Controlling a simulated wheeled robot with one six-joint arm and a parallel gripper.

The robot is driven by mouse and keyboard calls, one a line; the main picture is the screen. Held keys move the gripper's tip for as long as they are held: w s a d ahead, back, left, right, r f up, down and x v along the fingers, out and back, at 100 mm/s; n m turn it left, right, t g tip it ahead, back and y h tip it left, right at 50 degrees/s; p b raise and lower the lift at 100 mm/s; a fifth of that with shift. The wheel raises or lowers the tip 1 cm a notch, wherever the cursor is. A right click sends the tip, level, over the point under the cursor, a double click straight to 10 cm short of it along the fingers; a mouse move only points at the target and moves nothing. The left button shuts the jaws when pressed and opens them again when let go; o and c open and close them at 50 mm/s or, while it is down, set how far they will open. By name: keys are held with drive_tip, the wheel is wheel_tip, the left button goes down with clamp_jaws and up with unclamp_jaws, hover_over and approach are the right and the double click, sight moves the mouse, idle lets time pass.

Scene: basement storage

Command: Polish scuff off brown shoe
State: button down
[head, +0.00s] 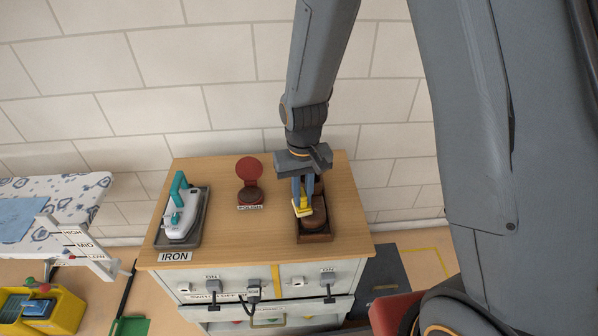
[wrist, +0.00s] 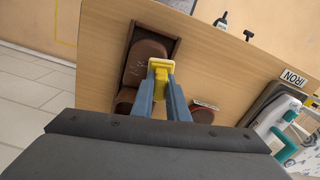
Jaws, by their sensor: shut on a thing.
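The brown shoe (head: 318,216) lies in a dark wooden tray (head: 315,238) at the right of the cabinet top. The shoe also shows in the wrist view (wrist: 152,48), with small pale marks near the yellow piece. My gripper (head: 302,197) points down over the shoe, shut on a small yellow applicator (head: 304,209). In the wrist view the yellow applicator (wrist: 161,66) overlaps the shoe; I cannot tell whether it touches. The polish tin (head: 250,196) stands open left of the tray, its red lid upright behind it, a label in front. My gripper hides part of the shoe.
An iron (head: 180,216) with a teal handle rests on a dark stand at the cabinet's left, labelled IRON. Plugs and cords (head: 254,290) hang on the cabinet front. An ironing board (head: 60,200) stands left. The wall is close behind. Wood between stand and tin is clear.

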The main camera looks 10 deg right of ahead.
drive_tip(key=shift+a+r+p, duration=0.2)
drive_tip(key=shift+r+p, duration=0.15)
drive_tip(key=shift+r, duration=0.1)
wheel_tip(320, 180, up, 7)
drive_tip(key=p, duration=0.5)
drive_tip(key=shift+r, duration=0.2)
drive_tip(key=shift+f, duration=0.1)
